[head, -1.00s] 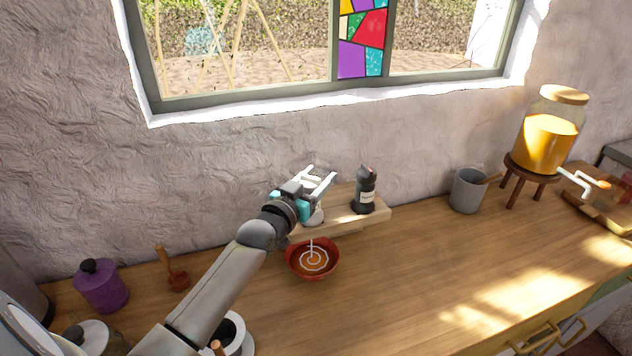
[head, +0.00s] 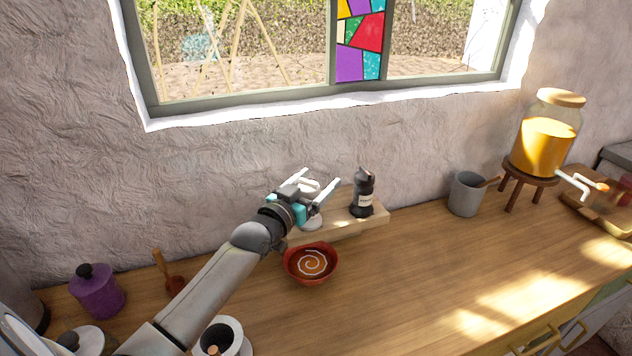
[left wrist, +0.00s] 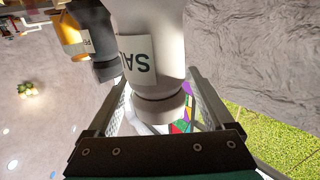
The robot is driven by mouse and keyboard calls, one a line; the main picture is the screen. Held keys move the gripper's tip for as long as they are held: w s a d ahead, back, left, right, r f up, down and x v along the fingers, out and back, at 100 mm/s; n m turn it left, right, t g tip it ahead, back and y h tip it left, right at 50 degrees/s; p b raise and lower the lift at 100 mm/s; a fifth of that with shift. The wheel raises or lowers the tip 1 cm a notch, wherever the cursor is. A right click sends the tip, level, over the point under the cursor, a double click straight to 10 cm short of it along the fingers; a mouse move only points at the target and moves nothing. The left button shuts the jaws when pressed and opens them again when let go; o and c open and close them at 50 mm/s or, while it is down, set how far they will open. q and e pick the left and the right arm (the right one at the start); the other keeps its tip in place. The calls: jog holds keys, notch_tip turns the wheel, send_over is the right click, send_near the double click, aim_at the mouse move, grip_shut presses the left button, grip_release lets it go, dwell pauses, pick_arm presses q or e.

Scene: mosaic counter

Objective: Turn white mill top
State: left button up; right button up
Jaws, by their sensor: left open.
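The white mill (head: 312,223) stands upright on a low wooden shelf (head: 347,228), mostly hidden behind my left gripper (head: 318,184). In the left wrist view the white mill (left wrist: 150,35) appears upside down, with a label reading "SA" cut off at one side. Its rounded top lies between the two fingers of my left gripper (left wrist: 155,85). The fingers are open, with a gap on each side of the top. A black mill (head: 363,193) stands to the right on the same shelf. My right gripper is not in view.
A red bowl (head: 311,264) with a white spiral in it sits just in front of the shelf. A grey cup (head: 467,194) and a juice dispenser (head: 546,140) stand at right. A purple jar (head: 97,292) is at left. The counter's middle right is clear.

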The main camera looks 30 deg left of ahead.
pick_arm(q)
jog(key=s, duration=1.5)
jog(key=shift+s, duration=0.15)
